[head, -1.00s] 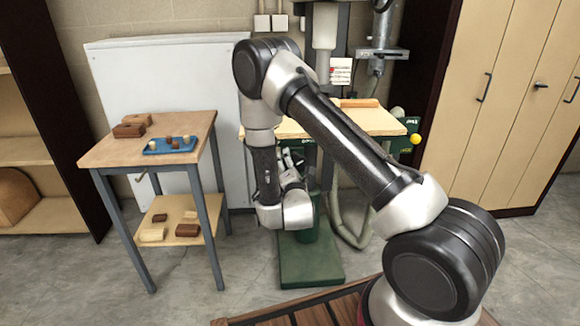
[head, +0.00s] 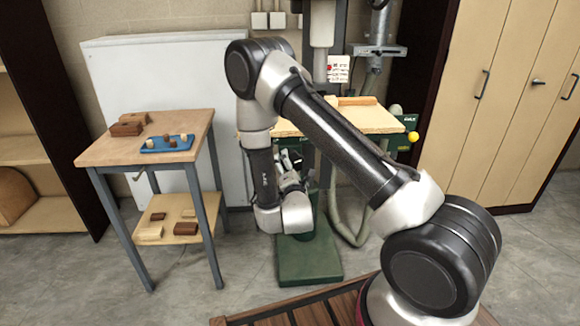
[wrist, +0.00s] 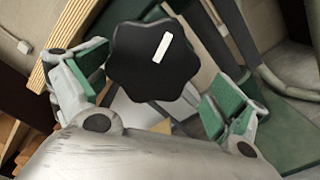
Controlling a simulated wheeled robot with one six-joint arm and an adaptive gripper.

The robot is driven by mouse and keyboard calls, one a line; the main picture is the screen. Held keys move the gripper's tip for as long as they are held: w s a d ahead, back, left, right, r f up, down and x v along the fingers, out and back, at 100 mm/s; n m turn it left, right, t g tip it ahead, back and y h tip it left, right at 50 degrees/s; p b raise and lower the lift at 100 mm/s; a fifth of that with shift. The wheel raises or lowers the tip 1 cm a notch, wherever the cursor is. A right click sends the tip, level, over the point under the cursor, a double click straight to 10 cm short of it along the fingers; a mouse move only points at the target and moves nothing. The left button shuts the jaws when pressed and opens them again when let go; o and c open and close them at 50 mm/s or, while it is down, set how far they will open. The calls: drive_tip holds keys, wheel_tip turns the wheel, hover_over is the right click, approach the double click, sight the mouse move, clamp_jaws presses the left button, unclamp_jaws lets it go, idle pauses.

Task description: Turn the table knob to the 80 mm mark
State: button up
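The table knob (wrist: 145,72), black and lobed with a white pointer line, fills the upper middle of the wrist view. The pointer leans to the upper right. My gripper (wrist: 156,80) is open, with a green-padded finger on each side of the knob and visible gaps between pads and knob. In the head view my gripper (head: 288,172) hangs at the left underside of the machine's wooden table (head: 350,120); the knob is hidden or too small to make out there. I cannot see the 80 mm mark or a scale in either view.
A side table (head: 95,155) with a blue tray (head: 150,150) and wooden blocks stands left of the arm. The machine's green column and base (head: 308,262) are close to my gripper. A yellow ball handle (head: 413,137) sticks out at the wooden table's right. A hose hangs below.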

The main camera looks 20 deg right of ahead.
drive_tip(key=v, duration=1)
drive_tip(key=shift+s, duration=0.2)
drive_tip(key=shift+d, duration=0.1)
